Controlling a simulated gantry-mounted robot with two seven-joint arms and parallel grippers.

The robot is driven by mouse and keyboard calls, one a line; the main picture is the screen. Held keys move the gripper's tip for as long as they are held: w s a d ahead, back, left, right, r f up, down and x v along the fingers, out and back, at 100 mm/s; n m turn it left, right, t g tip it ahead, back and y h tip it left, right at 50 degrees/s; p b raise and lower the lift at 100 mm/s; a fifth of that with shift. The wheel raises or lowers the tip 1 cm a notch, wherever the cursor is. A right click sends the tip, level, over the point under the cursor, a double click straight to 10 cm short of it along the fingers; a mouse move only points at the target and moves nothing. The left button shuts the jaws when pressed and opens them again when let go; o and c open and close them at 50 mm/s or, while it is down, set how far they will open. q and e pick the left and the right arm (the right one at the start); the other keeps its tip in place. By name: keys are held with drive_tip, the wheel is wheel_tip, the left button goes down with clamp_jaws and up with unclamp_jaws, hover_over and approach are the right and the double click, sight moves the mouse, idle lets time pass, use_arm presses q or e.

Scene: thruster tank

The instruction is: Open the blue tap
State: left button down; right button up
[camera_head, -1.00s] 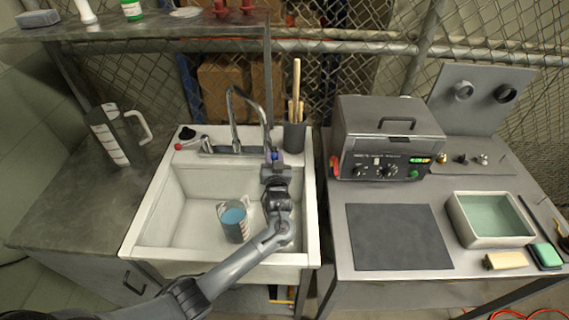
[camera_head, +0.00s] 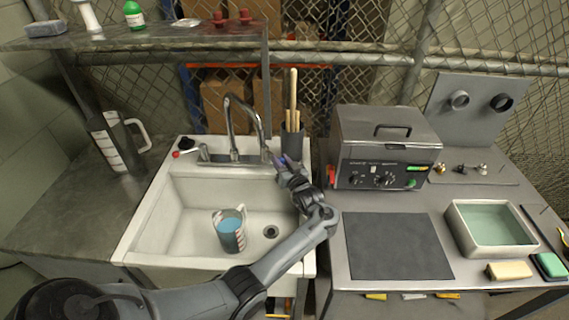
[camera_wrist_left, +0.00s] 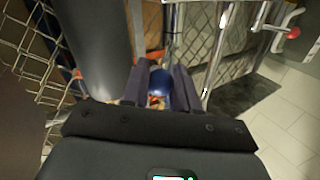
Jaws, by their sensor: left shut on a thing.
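The blue tap's round knob (camera_wrist_left: 159,83) sits between the two fingers of my left gripper (camera_wrist_left: 160,78) in the left wrist view, and the gripper is shut on it. In the head view my left gripper (camera_head: 280,161) is at the right end of the chrome faucet (camera_head: 233,126), on the back rim of the white sink (camera_head: 150,212), and the fingers largely hide the knob. The red tap (camera_head: 178,154) is at the faucet's left end. My right gripper is not in view.
A measuring cup (camera_head: 230,234) stands in the basin, left of the drain. A dark holder with wooden sticks (camera_head: 292,140) stands just behind my gripper. A grey heated bath (camera_head: 387,145) is on the bench to the right. A large jug (camera_head: 113,145) stands at left.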

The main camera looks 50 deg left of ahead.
use_arm(q)
drive_tip(key=c, duration=0.9)
unclamp_jaws()
drive_tip(key=shift+r, duration=0.15)
drive_tip(key=shift+r, duration=0.3)
wheel_tip(320, 180, up, 4)
drive_tip(key=shift+f+p, duration=0.1)
drive_tip(key=shift+p, duration=0.65)
drive_tip(key=w+d+r, duration=0.2)
drive_tip(key=d+r, duration=0.4)
drive_tip(key=d, duration=0.5)
drive_tip(key=shift+w+r+p, duration=0.2)
drive_tip(key=shift+w+p, duration=0.2)
drive_tip(key=shift+p, duration=0.05)
drive_tip(key=shift+d, duration=0.1)
drive_tip(key=shift+c, duration=0.3)
